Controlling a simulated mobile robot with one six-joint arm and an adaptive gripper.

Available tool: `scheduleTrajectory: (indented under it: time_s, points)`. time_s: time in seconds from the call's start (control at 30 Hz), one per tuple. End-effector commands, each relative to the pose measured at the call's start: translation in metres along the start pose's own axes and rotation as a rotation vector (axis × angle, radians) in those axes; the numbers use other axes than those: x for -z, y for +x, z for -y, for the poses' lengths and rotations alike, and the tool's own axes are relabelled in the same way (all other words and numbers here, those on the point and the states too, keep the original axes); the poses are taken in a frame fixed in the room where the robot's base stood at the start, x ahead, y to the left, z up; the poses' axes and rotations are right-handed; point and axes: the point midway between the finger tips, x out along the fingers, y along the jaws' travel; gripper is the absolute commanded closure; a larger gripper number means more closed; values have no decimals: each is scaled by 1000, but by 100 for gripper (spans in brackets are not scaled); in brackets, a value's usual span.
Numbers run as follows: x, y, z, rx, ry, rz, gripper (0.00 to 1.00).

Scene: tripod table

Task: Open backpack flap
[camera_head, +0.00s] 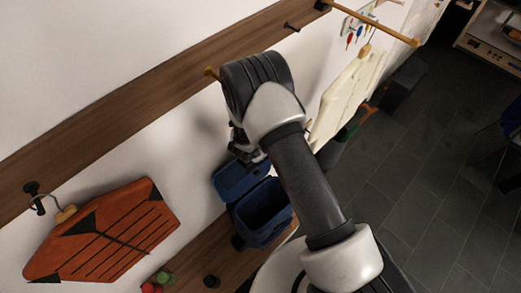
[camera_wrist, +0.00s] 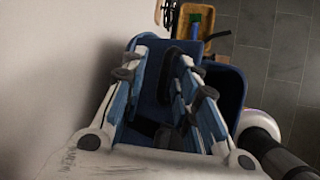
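The blue backpack (camera_head: 284,222) sits on the wooden bench against the white wall, with its dark interior showing from above. Its flap (camera_head: 238,181) stands folded back on the wall side, away from the opening. My gripper (camera_head: 239,148) is just above the flap, partly hidden by my own wrist. In the wrist view, the two fingers of my gripper (camera_wrist: 166,80) are apart. Blue fabric of the flap (camera_wrist: 152,85) shows between and beyond them; I cannot tell whether they touch it. The backpack body (camera_wrist: 230,85) shows to the right, partly hidden by a finger.
A wooden rail (camera_head: 110,100) with dark hooks runs along the wall. An orange-red bag (camera_head: 105,235) hangs at the left, and a cream-coloured board-like item (camera_head: 345,95) hangs beyond my arm. Small green and red items lie on the bench (camera_head: 195,265).

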Motion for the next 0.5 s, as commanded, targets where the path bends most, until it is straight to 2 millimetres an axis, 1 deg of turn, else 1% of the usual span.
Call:
scheduleTrajectory:
  time_s: [0.07,0.17,0.4,0.5]
  points:
    - [0,-7,-1,-2,-1,0,72]
    - [0,-23,-2,-3,-2,0,72]
    - [0,-75,-2,-4,-1,0,72]
    - [0,-93,-1,-3,-1,0,72]
